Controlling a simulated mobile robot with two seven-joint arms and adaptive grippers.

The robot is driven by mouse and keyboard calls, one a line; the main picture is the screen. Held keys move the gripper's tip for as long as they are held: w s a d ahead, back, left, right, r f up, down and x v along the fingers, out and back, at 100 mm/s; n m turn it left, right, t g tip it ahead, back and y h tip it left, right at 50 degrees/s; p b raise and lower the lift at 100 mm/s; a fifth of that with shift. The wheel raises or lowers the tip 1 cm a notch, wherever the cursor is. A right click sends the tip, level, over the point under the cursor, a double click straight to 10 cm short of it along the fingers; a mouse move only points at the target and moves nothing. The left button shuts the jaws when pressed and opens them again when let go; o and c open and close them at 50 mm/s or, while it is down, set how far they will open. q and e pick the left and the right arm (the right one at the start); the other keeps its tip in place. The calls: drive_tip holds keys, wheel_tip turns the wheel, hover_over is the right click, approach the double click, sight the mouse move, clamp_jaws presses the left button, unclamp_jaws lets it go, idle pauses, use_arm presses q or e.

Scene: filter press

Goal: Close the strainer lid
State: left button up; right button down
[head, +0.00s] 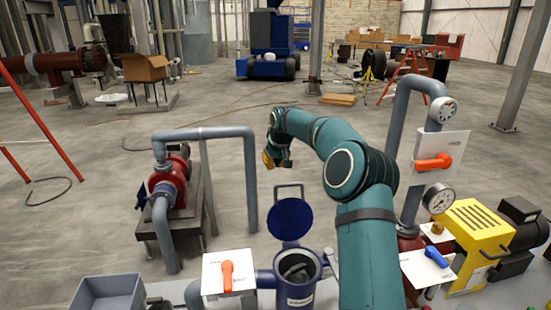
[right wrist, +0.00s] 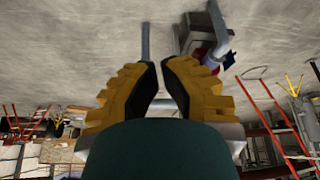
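The blue strainer (head: 296,290) stands at the front centre, its round mouth open and dark inside. Its blue lid (head: 291,219) stands raised at the back of the mouth, its flat face toward me. A thin grey loop handle (head: 288,185) sticks up from the lid's top edge. My right gripper (head: 268,160) has yellow fingers and is above and slightly left of the lid, apart from the handle. In the right wrist view its two fingertips (right wrist: 160,62) nearly meet, with nothing between them. My left gripper is out of view.
A panel with an orange lever (head: 227,275) is left of the strainer. A grey pipe (head: 250,180) and a red pump (head: 170,180) stand behind it. At right are gauges (head: 440,198), a blue lever (head: 436,257) and a yellow machine (head: 475,240). Open floor lies beyond.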

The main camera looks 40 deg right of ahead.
drive_tip(key=shift+s+a+f+b, duration=0.15)
drive_tip(key=shift+s+f, duration=0.15)
drive_tip(key=shift+f, duration=0.55)
drive_tip(key=shift+s+d+f+b, duration=0.1)
drive_tip(key=shift+s+f+b, duration=0.15)
drive_tip(key=shift+f, duration=0.55)
drive_tip(key=shift+s+a+f+b, duration=0.1)
drive_tip(key=shift+s+f, duration=0.2)
drive_tip(key=shift+f, duration=0.55)
